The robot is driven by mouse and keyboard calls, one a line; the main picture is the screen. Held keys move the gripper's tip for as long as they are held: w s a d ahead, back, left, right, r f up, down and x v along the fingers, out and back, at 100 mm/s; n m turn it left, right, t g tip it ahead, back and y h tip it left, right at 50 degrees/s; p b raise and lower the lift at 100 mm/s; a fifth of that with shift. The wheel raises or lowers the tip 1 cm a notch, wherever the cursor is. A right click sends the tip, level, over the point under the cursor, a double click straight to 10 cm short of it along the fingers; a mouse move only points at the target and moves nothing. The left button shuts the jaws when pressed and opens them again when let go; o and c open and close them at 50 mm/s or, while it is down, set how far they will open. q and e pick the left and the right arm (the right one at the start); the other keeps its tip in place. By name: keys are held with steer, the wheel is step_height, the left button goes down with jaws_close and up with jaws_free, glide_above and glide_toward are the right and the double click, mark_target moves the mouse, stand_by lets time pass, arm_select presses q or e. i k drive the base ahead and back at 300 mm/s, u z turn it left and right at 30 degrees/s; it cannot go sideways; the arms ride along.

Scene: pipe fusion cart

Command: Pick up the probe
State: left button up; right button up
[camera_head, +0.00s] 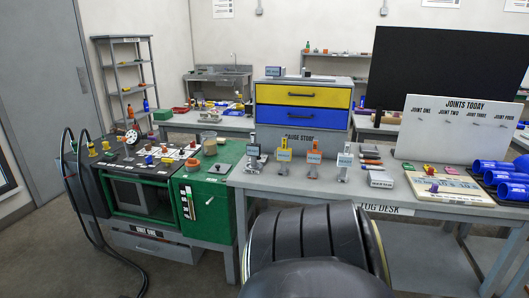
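I cannot tell for certain which thing is the probe. Several small upright tools stand in a row on the grey log desk (420,208), among them a yellow one (284,154), an orange one (314,156) and a pale one (345,160). Each bears a label too small to read. Neither of my grippers shows in the head view. A large black rounded part of my own body fills the bottom middle and hides part of the desk's front.
A green and black cart (205,202) stands left, with small parts on top and black hoses (82,205) beside it. A yellow and blue drawer unit (302,106) stands behind the desk. A white "Joints Today" board (455,135) and blue pipes (492,168) are at right.

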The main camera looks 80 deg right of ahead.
mark_target(253, 149)
steer(key=z, duration=2.2)
